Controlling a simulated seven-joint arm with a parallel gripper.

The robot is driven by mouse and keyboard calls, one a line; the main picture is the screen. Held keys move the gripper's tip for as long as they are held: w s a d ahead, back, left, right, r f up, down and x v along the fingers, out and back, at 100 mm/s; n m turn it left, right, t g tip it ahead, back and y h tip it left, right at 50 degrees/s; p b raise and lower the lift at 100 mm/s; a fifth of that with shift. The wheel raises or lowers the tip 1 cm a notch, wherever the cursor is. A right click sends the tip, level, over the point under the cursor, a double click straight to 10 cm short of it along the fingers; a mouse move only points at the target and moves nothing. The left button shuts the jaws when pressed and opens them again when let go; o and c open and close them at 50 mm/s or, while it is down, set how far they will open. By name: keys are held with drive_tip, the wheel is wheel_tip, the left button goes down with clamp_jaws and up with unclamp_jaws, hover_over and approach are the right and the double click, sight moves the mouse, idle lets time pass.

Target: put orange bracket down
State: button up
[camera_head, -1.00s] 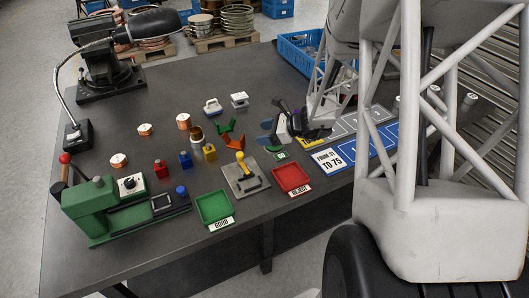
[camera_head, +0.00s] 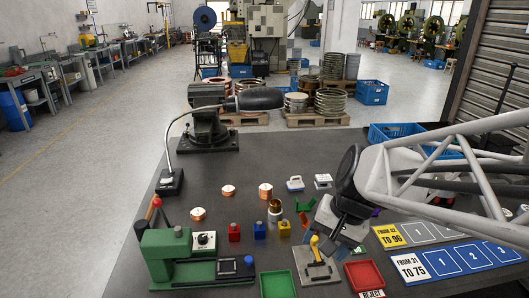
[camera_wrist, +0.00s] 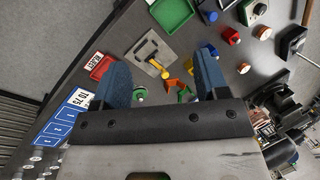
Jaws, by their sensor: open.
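The orange bracket (camera_head: 303,218) lies on the dark table beside a green bracket (camera_head: 305,205), just left of my gripper in the head view. In the wrist view an orange piece (camera_wrist: 184,91), which looks like this bracket, shows on the table between and beyond the fingers. My gripper (camera_head: 328,236) is open and hangs over the table near the grey fixture plate (camera_head: 318,272) with its yellow handle. In the wrist view the two blue fingers (camera_wrist: 160,75) are wide apart with nothing held between them. The arm hides part of the table behind it.
The red reject tray (camera_head: 364,275) and green tray (camera_head: 278,284) are at the front. Red (camera_head: 234,232), blue (camera_head: 259,230) and yellow (camera_head: 284,228) blocks stand left of the brackets. A green press (camera_head: 172,255) is at left. Marked mats (camera_head: 455,262) lie right.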

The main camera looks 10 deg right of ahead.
drive_tip(key=s+r+n+t+h, duration=0.1)
drive_tip(key=s+r+n+h, duration=0.2)
drive_tip(key=s+n, duration=0.2)
drive_tip(key=shift+s+d+r+h, duration=0.3)
drive_tip(key=shift+s+d+r, duration=0.1)
drive_tip(key=shift+s, duration=0.65)
idle(0.4)
